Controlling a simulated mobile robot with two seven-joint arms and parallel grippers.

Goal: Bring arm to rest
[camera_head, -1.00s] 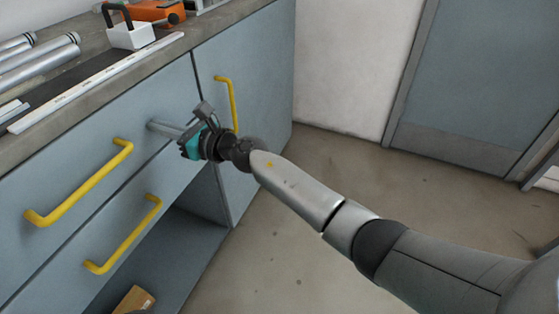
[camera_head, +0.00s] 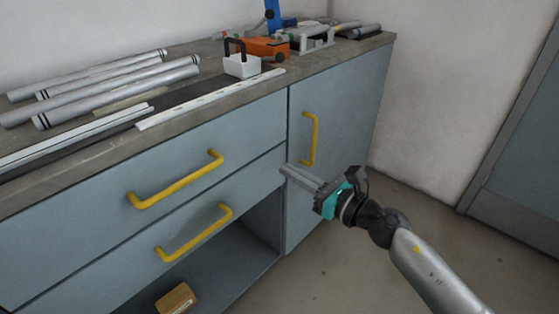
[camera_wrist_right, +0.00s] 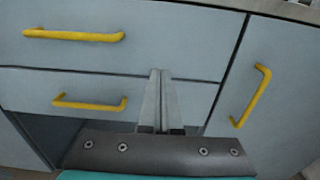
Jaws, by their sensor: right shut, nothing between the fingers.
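My right gripper (camera_head: 302,178) is in front of the grey-blue cabinet, low beside the drawers, with its arm coming in from the lower right. Its two long fingers are together and hold nothing. In the right wrist view the shut fingers (camera_wrist_right: 157,98) point at the cabinet front between the drawers and the door. The fingers are apart from the yellow handles. My left gripper is not in view.
The cabinet has an upper drawer handle (camera_head: 176,181), a lower drawer handle (camera_head: 195,233) and a door handle (camera_head: 310,139). Metal tubes (camera_head: 110,88), a white block (camera_head: 242,66) and an orange tool (camera_head: 266,47) lie on the worktop. A cardboard box (camera_head: 176,298) sits in the open shelf. Floor at right is clear.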

